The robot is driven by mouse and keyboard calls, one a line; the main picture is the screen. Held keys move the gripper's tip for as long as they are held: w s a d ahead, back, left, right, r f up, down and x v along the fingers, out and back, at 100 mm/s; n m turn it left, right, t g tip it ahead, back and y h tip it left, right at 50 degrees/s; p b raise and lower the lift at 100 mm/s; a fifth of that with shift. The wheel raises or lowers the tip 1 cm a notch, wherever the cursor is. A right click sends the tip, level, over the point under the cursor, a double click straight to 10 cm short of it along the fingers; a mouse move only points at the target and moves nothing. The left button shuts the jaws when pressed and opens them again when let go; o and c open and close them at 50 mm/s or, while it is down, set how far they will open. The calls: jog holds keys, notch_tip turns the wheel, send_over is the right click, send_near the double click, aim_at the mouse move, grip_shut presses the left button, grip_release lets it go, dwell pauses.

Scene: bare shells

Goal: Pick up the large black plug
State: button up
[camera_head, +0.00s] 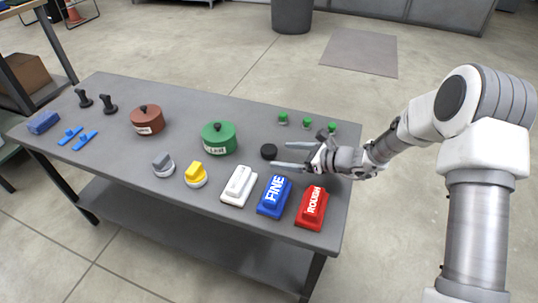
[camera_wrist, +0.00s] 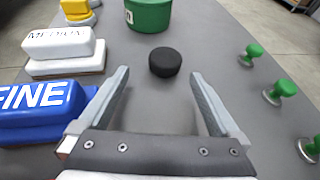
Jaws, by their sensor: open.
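The large black plug (camera_head: 269,152) is a short, round black cylinder lying on the grey table, just left of my gripper's fingertips in the head view. In the wrist view the plug (camera_wrist: 165,62) is ahead of the fingers, roughly centred between them, and it touches neither finger. My gripper (camera_head: 280,155) is open and empty, reaching in low over the table from the right. Its two fingers also show in the wrist view (camera_wrist: 159,75), spread wide.
A green pot (camera_head: 219,138) stands behind-left of the plug. White, blue (camera_head: 274,197) and red (camera_head: 312,208) labelled blocks line the front edge. Several small green knobs (camera_head: 307,123) stand at the back right. A brown pot (camera_head: 147,120) is farther left. The table around the plug is clear.

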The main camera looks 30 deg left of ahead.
aim_at(274, 150)
jog(key=shift+w+r+b+x, duration=0.15)
jog(key=shift+b+x, duration=0.15)
jog(key=shift+x, duration=0.6)
jog(key=shift+w+b+x, duration=0.15)
jog(key=shift+b+x, duration=0.15)
jog(key=shift+x, duration=0.6)
jog(key=shift+w+r+b+x, duration=0.15)
jog(key=shift+b+x, duration=0.15)
jog(key=shift+x, duration=0.6)
jog(key=c, duration=1.5)
jog(key=shift+o, duration=0.2)
